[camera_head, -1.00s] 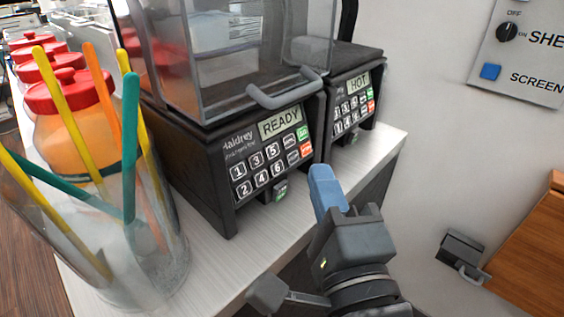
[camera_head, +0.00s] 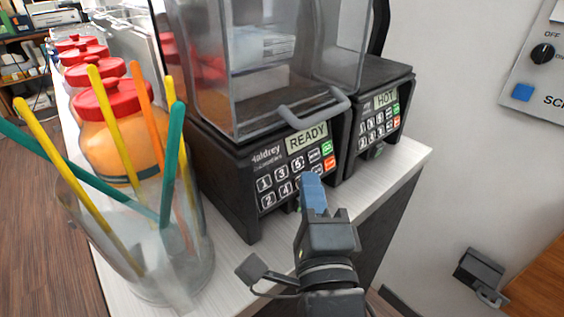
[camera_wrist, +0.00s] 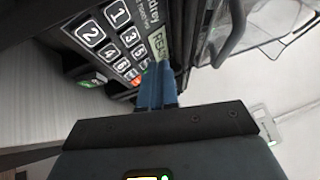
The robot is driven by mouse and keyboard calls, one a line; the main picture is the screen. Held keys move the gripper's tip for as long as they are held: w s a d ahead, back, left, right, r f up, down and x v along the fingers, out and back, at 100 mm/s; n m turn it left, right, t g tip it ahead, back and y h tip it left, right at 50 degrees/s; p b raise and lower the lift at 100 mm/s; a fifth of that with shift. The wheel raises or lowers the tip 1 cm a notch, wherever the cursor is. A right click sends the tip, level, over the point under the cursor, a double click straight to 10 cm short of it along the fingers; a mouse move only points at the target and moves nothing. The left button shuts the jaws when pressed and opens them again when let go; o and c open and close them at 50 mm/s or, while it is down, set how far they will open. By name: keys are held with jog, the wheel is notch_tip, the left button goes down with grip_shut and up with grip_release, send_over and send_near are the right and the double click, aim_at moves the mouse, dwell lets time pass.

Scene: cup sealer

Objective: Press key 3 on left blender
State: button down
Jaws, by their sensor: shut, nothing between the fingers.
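The left blender (camera_head: 222,165) stands on the counter with a dark base and a clear cover. Its panel shows a READY display (camera_head: 306,138) and numbered keys. Key 3 (camera_head: 281,173) is in the top row between keys 1 and 5; it also shows in the wrist view (camera_wrist: 130,37). My gripper (camera_head: 311,178) is shut and empty, its blue fingertips in front of the panel's lower right, right of key 3. In the head view the fingers hide key 6. In the wrist view the fingers (camera_wrist: 157,82) point at the panel near the display. I cannot tell whether they touch it.
The right blender (camera_head: 375,120), showing HOT, stands close beside the left one. A clear container (camera_head: 190,262) with coloured sticks stands at the front left, before red-lidded jars (camera_head: 108,98). A grey handle (camera_head: 315,110) juts out above the panel.

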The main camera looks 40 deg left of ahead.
aim_at(281, 173)
jog(key=shift+w+a+f+p, duration=0.1)
jog(key=shift+a+f+p, duration=0.1)
jog(key=shift+a+p, duration=0.65)
jog(key=shift+a+f+p, duration=0.15)
jog(key=shift+a+p, duration=0.3)
jog(key=shift+p, duration=0.7)
jog(key=shift+a+f+b, duration=0.2)
jog(key=shift+f+b, duration=0.05)
jog(key=shift+b, duration=0.4)
jog(key=shift+w+a+b, duration=0.1)
jog(key=shift+a+b, duration=0.45)
jog(key=shift+b, duration=0.8)
dwell(1.3)
dwell(0.4)
jog(key=shift+d+r+p, duration=0.25)
jog(key=shift+d+p, duration=0.45)
jog(key=shift+p, duration=0.7)
jog(key=shift+d, duration=0.15)
